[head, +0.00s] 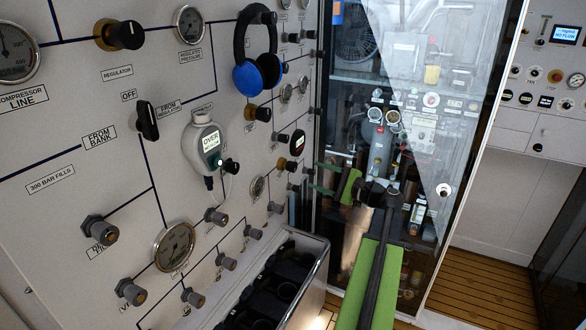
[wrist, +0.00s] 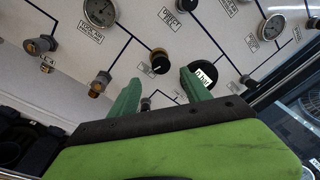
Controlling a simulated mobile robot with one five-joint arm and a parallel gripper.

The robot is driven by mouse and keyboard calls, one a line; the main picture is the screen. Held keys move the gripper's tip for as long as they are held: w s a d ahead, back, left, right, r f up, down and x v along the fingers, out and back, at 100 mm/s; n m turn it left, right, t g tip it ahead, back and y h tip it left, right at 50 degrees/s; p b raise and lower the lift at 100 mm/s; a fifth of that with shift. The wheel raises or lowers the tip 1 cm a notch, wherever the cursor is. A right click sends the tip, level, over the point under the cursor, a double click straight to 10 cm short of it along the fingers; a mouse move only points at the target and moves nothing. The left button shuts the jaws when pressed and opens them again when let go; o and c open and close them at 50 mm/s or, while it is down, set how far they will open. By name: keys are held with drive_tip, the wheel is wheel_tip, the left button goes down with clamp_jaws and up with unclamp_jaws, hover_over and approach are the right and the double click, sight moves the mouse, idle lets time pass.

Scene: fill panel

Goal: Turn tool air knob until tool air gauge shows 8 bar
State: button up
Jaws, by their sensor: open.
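In the wrist view a round dial gauge (wrist: 101,11) sits at the top left of the panel. The label under it seems to begin with "TOOL AIR"; its needle is too small to read. A black knob with a brass collar (wrist: 160,62) sits lower right of it, joined by a dark line; it may be the tool air knob, but its label is not readable. My gripper (wrist: 163,84) is open, its two green fingers pointing at the panel below this knob, with nothing between them. In the head view my gripper (head: 318,178) is right of the panel's edge knobs.
A black round display (wrist: 203,76) is close to the right fingertip. Several knobs and fittings stick out of the panel, with blue-black headphones (head: 257,76) hanging there. A dark open bin (head: 285,280) stands below. A glass cabinet (head: 400,90) is behind my gripper.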

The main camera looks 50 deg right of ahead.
sight(295, 168)
drive_tip(key=w, duration=0.3)
drive_tip(key=w+a, duration=0.1)
drive_tip(key=w, duration=0.6)
drive_tip(key=shift+a, duration=0.25)
